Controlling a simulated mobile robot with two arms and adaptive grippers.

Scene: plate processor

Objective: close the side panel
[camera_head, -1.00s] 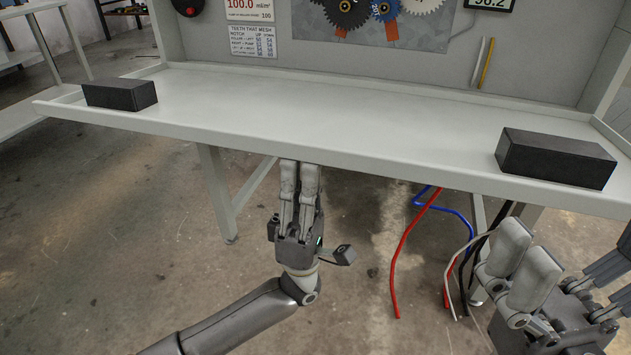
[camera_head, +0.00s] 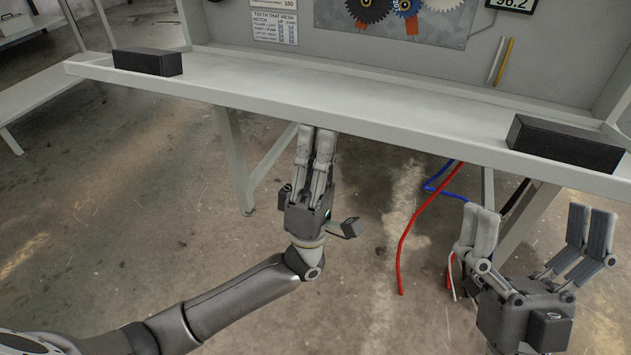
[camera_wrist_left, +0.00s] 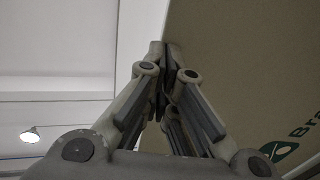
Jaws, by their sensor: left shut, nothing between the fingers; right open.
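No part in view can be surely named the side panel. My left gripper (camera_head: 317,130) is shut and empty, pointing up at the front edge of a light grey worktop (camera_head: 330,85). Its tips meet that edge in the picture; I cannot tell whether they touch. In the left wrist view, the shut fingers (camera_wrist_left: 165,50) lie against or just in front of a brownish flat face (camera_wrist_left: 245,60) with a green logo and partly cut-off lettering. I cannot tell whether this face is the panel. My right gripper (camera_head: 537,225) is open and empty at lower right, fingers up, below the worktop.
Black blocks stand on the worktop at left (camera_head: 148,62) and right (camera_head: 566,143). A backboard with gears (camera_head: 405,8) rises behind. A red cable (camera_head: 420,220) and a blue one hang below, near my right gripper. Floor at lower left is bare.

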